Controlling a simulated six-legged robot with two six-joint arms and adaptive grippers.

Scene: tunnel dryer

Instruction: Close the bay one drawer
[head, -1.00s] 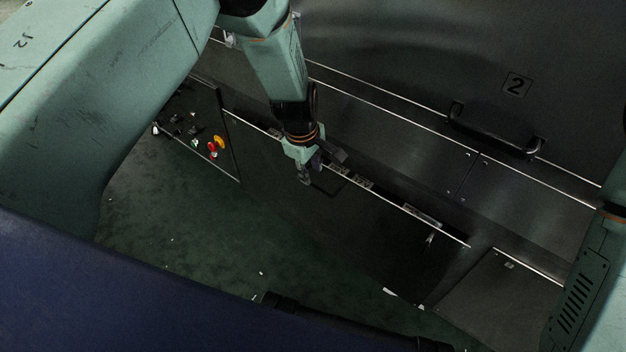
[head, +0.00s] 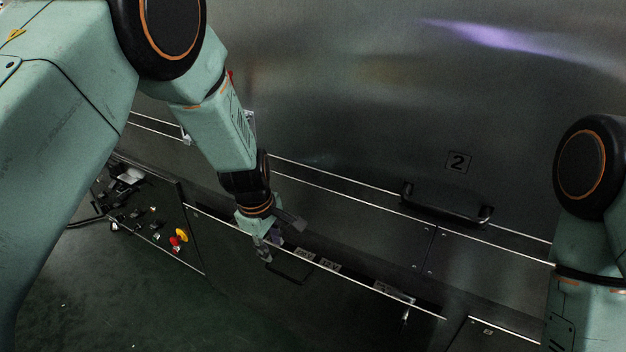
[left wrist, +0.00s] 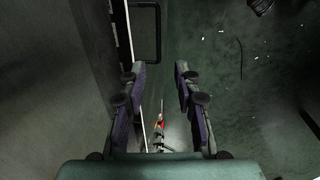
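The drawer's dark front (head: 330,305) has a pale top edge and stands out from the cabinet, with a dark gap and small pale labels behind that edge. Its dark bar handle (head: 288,270) is on the front just below the edge. My left gripper (head: 281,240) is at the top edge, just beside the handle. The left wrist view shows its two fingers (left wrist: 158,72) spread apart with nothing between them. The handle (left wrist: 157,38) lies beyond the left fingertip there. Contact cannot be told. My right arm shows at the right edge, but its gripper is out of view.
A cabinet panel marked 2 (head: 458,162) with a black handle (head: 445,208) rises behind. A control panel with red and yellow buttons (head: 178,238) is left of the drawer. Dark green floor (head: 110,290) lies open at the lower left.

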